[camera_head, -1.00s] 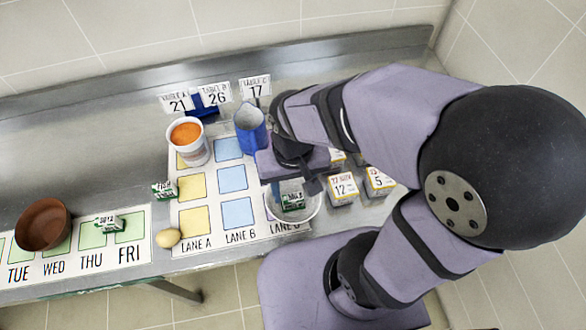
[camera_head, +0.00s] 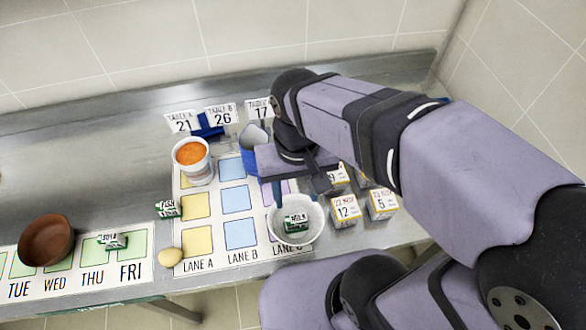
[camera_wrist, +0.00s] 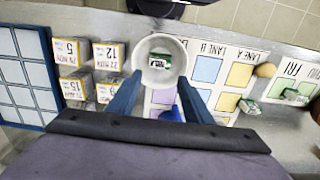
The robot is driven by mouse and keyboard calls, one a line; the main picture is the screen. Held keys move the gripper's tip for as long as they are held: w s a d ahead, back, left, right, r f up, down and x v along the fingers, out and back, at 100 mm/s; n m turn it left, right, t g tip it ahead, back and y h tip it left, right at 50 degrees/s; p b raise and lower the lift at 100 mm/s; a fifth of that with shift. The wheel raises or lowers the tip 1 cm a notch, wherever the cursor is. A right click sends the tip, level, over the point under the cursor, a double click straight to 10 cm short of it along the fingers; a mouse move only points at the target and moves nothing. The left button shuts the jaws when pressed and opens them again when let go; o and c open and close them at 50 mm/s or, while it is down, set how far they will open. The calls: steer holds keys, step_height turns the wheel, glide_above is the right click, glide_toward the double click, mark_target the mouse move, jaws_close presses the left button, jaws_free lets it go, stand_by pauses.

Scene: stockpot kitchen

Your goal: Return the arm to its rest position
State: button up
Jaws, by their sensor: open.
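My gripper (camera_head: 298,188) is open and empty, above and just behind a white bowl in the head view. In the wrist view its two blue fingers (camera_wrist: 160,95) stand apart, with the bowl (camera_wrist: 160,78) showing beyond them. A small green and white carton (camera_head: 297,223) lies inside the bowl (camera_head: 312,238). The bowl stands on the front of the lane C column of the mat. My arm reaches in from the right and hides part of the counter behind it.
Several dated boxes (camera_head: 345,209) stand right of the bowl. A blue jug (camera_head: 250,155) is close behind my gripper. A white tub with orange contents (camera_head: 192,165), number cards (camera_head: 221,116), a potato (camera_head: 170,257), a brown bowl (camera_head: 46,240) and small cartons (camera_head: 112,241) are farther left.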

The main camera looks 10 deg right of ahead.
steer(key=d+r+p, duration=0.7)
steer(key=p, duration=0.8)
steer(key=shift+p, duration=0.35)
